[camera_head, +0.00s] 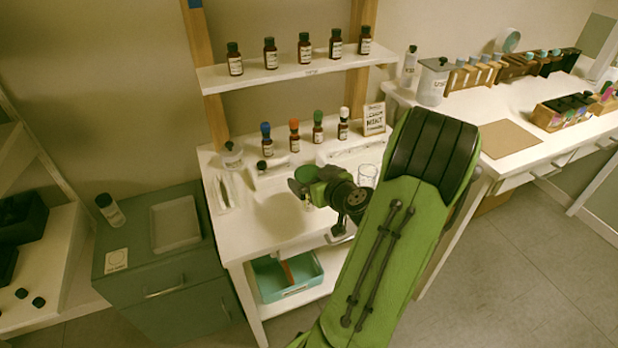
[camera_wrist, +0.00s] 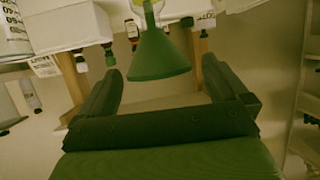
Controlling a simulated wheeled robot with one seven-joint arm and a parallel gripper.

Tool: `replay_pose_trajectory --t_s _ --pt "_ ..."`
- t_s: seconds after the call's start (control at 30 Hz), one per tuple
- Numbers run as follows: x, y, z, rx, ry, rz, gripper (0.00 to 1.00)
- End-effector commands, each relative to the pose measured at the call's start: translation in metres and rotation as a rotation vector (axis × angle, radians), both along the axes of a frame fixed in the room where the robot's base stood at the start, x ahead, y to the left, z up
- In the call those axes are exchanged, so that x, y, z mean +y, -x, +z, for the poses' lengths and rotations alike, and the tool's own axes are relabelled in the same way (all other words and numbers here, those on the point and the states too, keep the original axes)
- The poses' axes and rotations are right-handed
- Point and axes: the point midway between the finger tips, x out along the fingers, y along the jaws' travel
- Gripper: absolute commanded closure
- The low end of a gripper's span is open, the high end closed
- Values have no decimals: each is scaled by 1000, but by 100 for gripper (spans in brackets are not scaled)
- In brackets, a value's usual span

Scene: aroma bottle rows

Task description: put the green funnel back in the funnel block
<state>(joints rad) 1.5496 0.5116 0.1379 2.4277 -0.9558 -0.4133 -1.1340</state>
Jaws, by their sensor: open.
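The green funnel (camera_head: 307,174) is over the middle of the bench, its wide mouth facing up. In the wrist view, which is upside down, the funnel (camera_wrist: 158,58) is a dark green cone whose narrow end meets a small clear vessel (camera_wrist: 148,12). My gripper (camera_head: 308,188) is open beside the funnel. In the wrist view the fingers (camera_wrist: 160,70) are spread, with the funnel in the gap between them and space on both sides. I cannot tell how deep it is between the fingers. I cannot pick out the funnel block with certainty.
Several coloured-cap bottles (camera_head: 294,136) and a sign (camera_head: 374,118) stand behind the gripper. A clear glass (camera_head: 368,175) is close on its right. Dark-capped bottles line the shelf (camera_head: 300,72) above. A side bench (camera_head: 510,140) holds wooden racks. The bench's front left (camera_head: 250,230) is clear.

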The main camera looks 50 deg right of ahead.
Motion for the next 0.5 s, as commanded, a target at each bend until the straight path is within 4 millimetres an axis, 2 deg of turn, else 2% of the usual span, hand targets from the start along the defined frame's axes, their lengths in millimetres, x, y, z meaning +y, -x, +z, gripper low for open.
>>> replay_pose_trajectory --t_s 0.2,0.47,0.5 --pt "-15 -33 -16 -1 0 4 0" --pt "-18 -37 -19 -1 0 0 0" --pt "-18 -37 -19 -1 0 1 5"
